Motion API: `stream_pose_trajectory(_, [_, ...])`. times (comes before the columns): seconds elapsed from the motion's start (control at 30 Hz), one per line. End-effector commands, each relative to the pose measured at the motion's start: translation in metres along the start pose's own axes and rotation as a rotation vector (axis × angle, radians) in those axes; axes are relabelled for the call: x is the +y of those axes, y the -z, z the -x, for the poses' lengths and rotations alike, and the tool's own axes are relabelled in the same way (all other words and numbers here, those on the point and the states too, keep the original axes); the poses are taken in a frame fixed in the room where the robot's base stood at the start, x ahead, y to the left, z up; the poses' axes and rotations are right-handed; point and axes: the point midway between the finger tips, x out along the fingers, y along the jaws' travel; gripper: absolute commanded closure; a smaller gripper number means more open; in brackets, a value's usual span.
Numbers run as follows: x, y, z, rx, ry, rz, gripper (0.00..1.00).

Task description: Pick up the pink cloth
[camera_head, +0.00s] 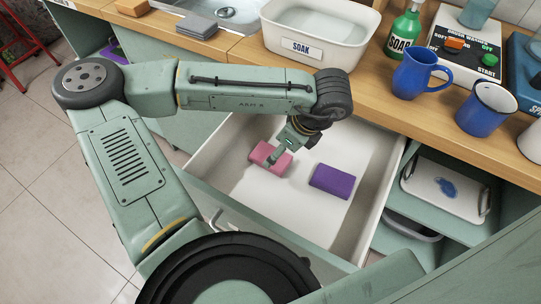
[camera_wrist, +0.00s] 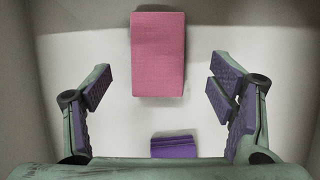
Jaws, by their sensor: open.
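The pink cloth (camera_head: 264,156) is a folded block lying in the open white drawer (camera_head: 250,192), on its left side in the head view. In the wrist view the pink cloth (camera_wrist: 158,54) lies ahead of the fingers, at top centre. My gripper (camera_head: 279,155) reaches down into the drawer beside the pink cloth and partly covers it in the head view. In the wrist view my gripper (camera_wrist: 160,92) is open, with its purple-padded fingers wide apart and nothing between them. I cannot tell how high the fingertips are above the cloth.
A folded purple cloth (camera_head: 332,181) lies right of the pink one in the drawer; it also shows in the wrist view (camera_wrist: 173,146). The drawer walls surround both. The wooden counter (camera_head: 385,100) above holds a SOAK basin (camera_head: 315,45), a blue jug (camera_head: 418,76) and a blue mug (camera_head: 485,110).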

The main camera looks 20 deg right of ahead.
Motion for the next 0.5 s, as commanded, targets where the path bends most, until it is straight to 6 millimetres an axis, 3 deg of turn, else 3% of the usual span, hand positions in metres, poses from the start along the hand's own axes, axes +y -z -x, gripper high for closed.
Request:
stream_pose_trajectory(0.3, [0.004,-0.001,-0.042,0.001,-0.002,0.001,0.23])
stream_pose_trajectory(0.5, [0.003,-0.001,-0.048,0.0,0.0,0.001,0.23])
